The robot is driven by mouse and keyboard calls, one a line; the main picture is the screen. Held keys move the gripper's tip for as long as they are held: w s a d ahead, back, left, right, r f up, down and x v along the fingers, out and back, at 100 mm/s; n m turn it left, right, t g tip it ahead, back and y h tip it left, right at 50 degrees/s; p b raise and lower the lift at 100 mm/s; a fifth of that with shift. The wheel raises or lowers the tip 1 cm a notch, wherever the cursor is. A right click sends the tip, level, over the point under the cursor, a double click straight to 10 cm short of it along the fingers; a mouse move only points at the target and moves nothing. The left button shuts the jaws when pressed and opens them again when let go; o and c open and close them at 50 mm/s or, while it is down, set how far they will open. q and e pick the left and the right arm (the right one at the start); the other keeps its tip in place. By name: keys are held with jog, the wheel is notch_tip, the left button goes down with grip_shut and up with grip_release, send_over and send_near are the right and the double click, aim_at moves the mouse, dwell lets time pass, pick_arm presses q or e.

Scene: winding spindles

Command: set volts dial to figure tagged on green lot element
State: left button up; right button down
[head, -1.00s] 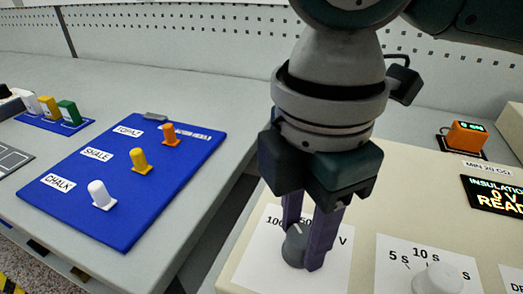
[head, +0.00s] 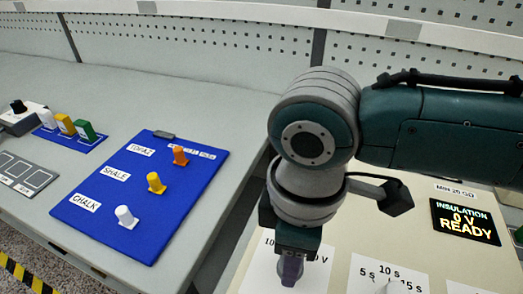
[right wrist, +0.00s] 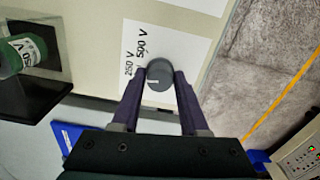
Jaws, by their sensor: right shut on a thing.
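The volts dial, a dark grey knob (right wrist: 159,76), sits on a white card (right wrist: 150,45) marked 250 V and 500 V in the right wrist view. A short pale line shows on the knob, but I cannot read its setting for sure. My right gripper (head: 290,272) is shut on the knob, with one purple finger on each side of it (right wrist: 158,82). In the head view the fingers hide the dial. A green element with a white label (right wrist: 22,52) shows at the left of the right wrist view; I cannot read its label. My left gripper is not in view.
The panel display (head: 465,221) reads INSULATION 0 V READY. A seconds dial (head: 388,286) stands beside the volts card. On the left table lie a blue board (head: 100,215) tagged TOPAZ, SHALE and CHALK, and white, yellow and green pieces (head: 84,130) on a blue mat.

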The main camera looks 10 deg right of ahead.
jog(key=shift+m+p, duration=0.5)
jog(key=shift+m, duration=0.1)
jog(key=shift+c, duration=2.1)
grip_release()
jog(key=shift+r, duration=0.1)
notch_tip(320, 180, up, 10)
jog(key=p, duration=0.1)
